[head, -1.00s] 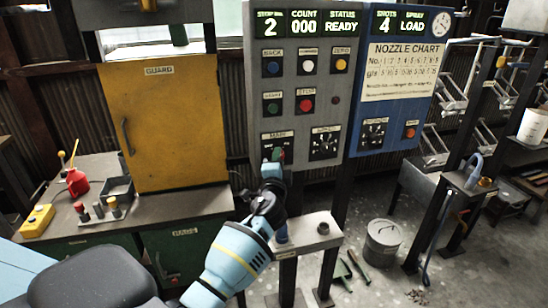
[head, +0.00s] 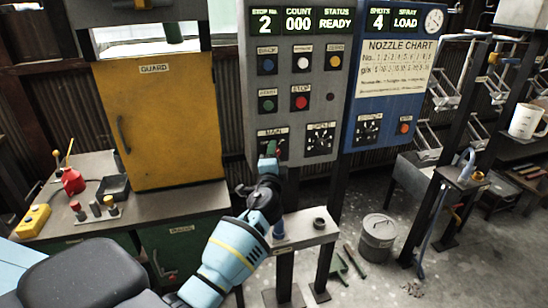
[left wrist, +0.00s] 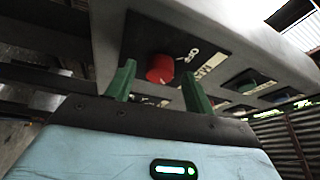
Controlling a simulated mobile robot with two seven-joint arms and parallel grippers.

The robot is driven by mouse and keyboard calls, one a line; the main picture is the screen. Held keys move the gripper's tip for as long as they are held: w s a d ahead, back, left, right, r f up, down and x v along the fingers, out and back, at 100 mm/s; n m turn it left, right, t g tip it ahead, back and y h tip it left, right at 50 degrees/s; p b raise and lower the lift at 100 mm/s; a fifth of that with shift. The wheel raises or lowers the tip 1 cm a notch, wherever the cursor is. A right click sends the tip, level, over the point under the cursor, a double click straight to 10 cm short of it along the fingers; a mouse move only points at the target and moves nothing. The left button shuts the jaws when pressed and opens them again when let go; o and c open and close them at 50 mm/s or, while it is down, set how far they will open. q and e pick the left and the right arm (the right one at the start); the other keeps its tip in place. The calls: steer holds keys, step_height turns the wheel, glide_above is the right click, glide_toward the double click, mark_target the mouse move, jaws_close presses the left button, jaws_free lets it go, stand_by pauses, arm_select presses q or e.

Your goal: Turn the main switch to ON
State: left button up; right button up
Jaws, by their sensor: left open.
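The main switch is a round red knob (left wrist: 160,68) on a dark plate in the left wrist view, with OFF lettering beside it. In the head view its MAIN plate (head: 272,132) is at the lower left of the grey panel, and my gripper partly hides the knob. My left gripper (left wrist: 158,72) has its two green fingers apart, one on each side of the knob in the picture. I cannot tell whether they touch it. In the head view the left gripper (head: 270,154) is right at the plate. My right gripper is not in view.
Push buttons, including a red stop button (head: 300,102), sit above the switch. Another dial (head: 320,139) is close on its right. A blue panel (head: 385,138) stands to the right, a yellow guard door (head: 160,115) to the left. A small stand (head: 305,228) is below the panel.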

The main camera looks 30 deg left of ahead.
arm_select(q)
steer(key=shift+s+d, duration=0.1)
steer(key=v, duration=0.7)
steer(key=shift+s, duration=0.3)
steer(key=shift+d+f, duration=0.1)
steer(key=s+d+f+n+g+h, duration=0.1)
steer(key=s+d+f+g+h, duration=0.2)
steer(key=s+f, duration=0.65)
steer(key=s+d+f+n+g+h, duration=0.1)
steer(key=s+d+f+n+h, duration=0.3)
steer(key=f, duration=0.9)
steer(key=s+d+f+n+g+h, duration=0.1)
steer(key=s+d+f, duration=0.2)
steer(key=s, duration=0.5)
steer(key=s+d+f+n+g+h, duration=0.1)
steer(key=s+d+f, duration=0.2)
steer(key=s, duration=0.5)
steer(key=s+d+f+n+g+h, duration=0.1)
steer(key=s+d+f+g, duration=0.1)
steer(key=s, duration=0.7)
steer(key=shift+d+f+n+h, duration=0.4)
steer(key=shift+d+f, duration=0.4)
steer(key=shift+f, duration=0.1)
